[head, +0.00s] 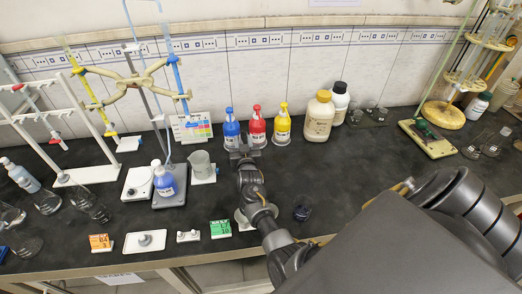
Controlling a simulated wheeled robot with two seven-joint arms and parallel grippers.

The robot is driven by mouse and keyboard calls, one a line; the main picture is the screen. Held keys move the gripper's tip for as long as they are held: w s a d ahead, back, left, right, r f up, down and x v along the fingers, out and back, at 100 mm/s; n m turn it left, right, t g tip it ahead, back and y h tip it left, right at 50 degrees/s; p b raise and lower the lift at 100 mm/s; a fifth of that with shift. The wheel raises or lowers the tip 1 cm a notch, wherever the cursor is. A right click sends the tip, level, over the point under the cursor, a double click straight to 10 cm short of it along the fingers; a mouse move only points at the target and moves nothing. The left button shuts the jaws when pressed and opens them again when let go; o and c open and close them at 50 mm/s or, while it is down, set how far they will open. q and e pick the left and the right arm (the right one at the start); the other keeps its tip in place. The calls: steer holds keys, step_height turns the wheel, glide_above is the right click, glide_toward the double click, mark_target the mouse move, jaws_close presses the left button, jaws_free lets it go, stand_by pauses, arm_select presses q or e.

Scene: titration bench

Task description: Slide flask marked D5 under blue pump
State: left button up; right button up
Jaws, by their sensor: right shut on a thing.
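The blue pump bottle (231,131) stands at the left end of a row of pump bottles near the back wall. My right gripper (241,148) is just in front of it, low and close to the bench. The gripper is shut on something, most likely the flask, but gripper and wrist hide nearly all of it. I cannot read a D5 mark, nor tell how far under the blue pump it is. A green card (220,229) with small print lies near the bench's front edge. My left gripper is not in view.
Red (257,126) and yellow (283,125) pump bottles stand right of the blue one. Clear flasks (89,205) stand far left.

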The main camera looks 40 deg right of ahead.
steer(key=shift+w+a, duration=0.1)
steer(key=shift+w+a+b, duration=0.25)
steer(key=shift+w+a, duration=0.15)
steer(key=shift+a, duration=0.35)
steer(key=shift+w+a+b, duration=0.25)
steer(key=shift+w+a, duration=0.1)
steer(key=shift+a, duration=0.35)
steer(key=shift+w+a+r, duration=0.1)
steer(key=shift+w+a, duration=0.05)
steer(key=shift+a, duration=0.25)
steer(key=o, duration=0.9)
steer(key=shift+c, duration=0.2)
steer(key=shift+c, duration=0.5)
